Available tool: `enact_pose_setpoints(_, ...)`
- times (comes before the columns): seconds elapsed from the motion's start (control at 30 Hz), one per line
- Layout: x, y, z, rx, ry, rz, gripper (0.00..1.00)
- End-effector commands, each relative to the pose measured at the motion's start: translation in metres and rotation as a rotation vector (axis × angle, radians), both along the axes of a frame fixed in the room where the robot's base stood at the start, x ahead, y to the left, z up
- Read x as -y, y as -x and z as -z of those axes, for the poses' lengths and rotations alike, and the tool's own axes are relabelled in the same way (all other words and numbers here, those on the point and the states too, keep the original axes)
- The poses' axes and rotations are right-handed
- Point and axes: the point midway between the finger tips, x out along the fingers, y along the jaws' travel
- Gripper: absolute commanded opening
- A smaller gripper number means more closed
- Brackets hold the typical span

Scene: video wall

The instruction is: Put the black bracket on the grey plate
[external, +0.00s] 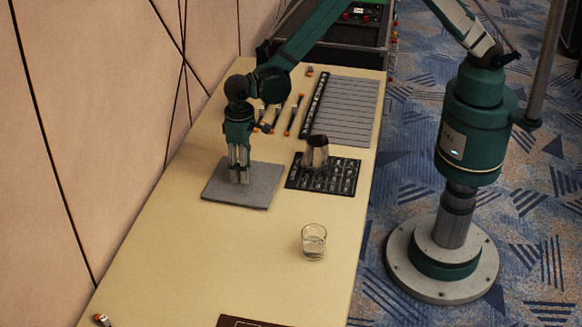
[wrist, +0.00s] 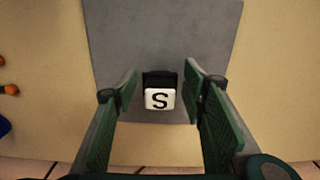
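The grey plate (external: 258,187) lies flat on the table, below my gripper (external: 239,178); it also fills the upper middle of the wrist view (wrist: 165,35). A small black piece (wrist: 160,78) with a white face marked "S" shows between my fingers in the wrist view, over the plate near its near edge. It looks like the black bracket, though its shape is mostly hidden. My gripper (wrist: 161,72) points down with its fingers apart, with a gap on both sides of the piece. In the external view the fingers hide the piece.
A black tray of small pieces (external: 295,181) lies right of the plate, with a dark, rounded object (external: 315,153) over it. A glass (external: 313,241) stands nearer the front. A grey slatted panel (external: 345,108) and orange-tipped tools (external: 294,115) lie behind. The table's front left is mostly clear.

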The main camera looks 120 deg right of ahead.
Motion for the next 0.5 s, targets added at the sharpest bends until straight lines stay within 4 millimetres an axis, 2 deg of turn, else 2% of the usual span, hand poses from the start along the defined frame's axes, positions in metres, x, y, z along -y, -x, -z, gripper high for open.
enact_pose_setpoints(0.33, 0.000, 0.000, -0.002, 0.000, 0.000, 0.000, 0.42)
enact_pose_setpoints(0.5, 0.000, 0.000, -0.013, 0.000, 0.000, 0.000, 0.42)
